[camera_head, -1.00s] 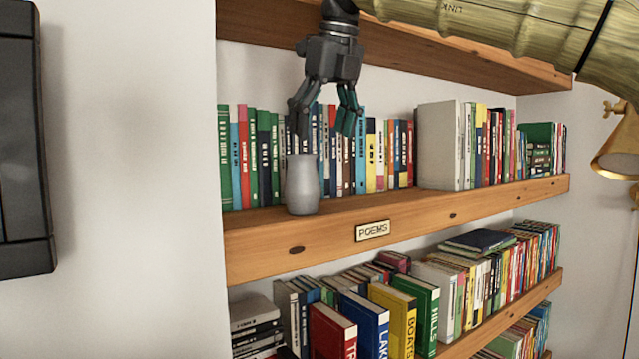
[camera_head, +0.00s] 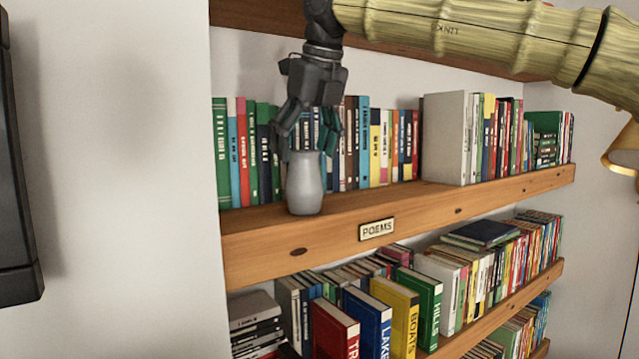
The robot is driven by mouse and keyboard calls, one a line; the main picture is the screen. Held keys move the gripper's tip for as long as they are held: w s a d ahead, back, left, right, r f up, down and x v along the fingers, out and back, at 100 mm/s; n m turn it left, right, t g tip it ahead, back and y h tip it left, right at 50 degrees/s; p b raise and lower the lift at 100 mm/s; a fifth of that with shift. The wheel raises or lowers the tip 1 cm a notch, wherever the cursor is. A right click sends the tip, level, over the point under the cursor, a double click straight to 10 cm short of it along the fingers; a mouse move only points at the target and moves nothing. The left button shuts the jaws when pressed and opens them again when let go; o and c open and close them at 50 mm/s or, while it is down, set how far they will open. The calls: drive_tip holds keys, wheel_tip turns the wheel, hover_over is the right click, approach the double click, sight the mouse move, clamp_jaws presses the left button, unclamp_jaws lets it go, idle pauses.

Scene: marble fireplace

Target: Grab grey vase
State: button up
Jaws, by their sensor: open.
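The grey vase (camera_head: 305,186) stands upright on the front of the shelf marked POEMS, near its left end. My gripper (camera_head: 305,152) hangs from above with its fingers pointing down and spread apart. The fingertips are at the height of the vase's rim, one to its left and one to its right. The left finger looks close to the rim; I cannot tell whether it touches. Nothing is held.
Rows of books (camera_head: 258,150) stand behind the vase on the wooden shelf (camera_head: 270,245). A large grey book (camera_head: 445,138) stands farther right. Another shelf board (camera_head: 260,18) is above. A dark panel (camera_head: 18,170) is on the left wall.

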sight(305, 160)
drive_tip(key=shift+w+d+f+p, duration=0.1)
drive_tip(key=shift+w+f+p, duration=0.25)
drive_tip(key=shift+f, duration=0.45)
drive_tip(key=shift+w+d+f+p, duration=0.1)
drive_tip(key=shift+w+f+p, duration=0.25)
drive_tip(key=shift+f, duration=0.4)
drive_tip(key=shift+s+a+r, duration=0.2)
drive_tip(key=shift+s+a, duration=0.1)
drive_tip(key=shift+a, duration=0.1)
drive_tip(key=shift+c, duration=0.2)
drive_tip(key=shift+s, duration=0.15)
drive_tip(key=c, duration=0.3)
drive_tip(key=shift+w+d+f, duration=0.1)
drive_tip(key=shift+w+d, duration=0.1)
drive_tip(key=shift+w, duration=0.05)
drive_tip(key=c, duration=1)
drive_tip(key=shift+s+a, duration=0.1)
clamp_jaws()
drive_tip(key=shift+b, duration=0.3)
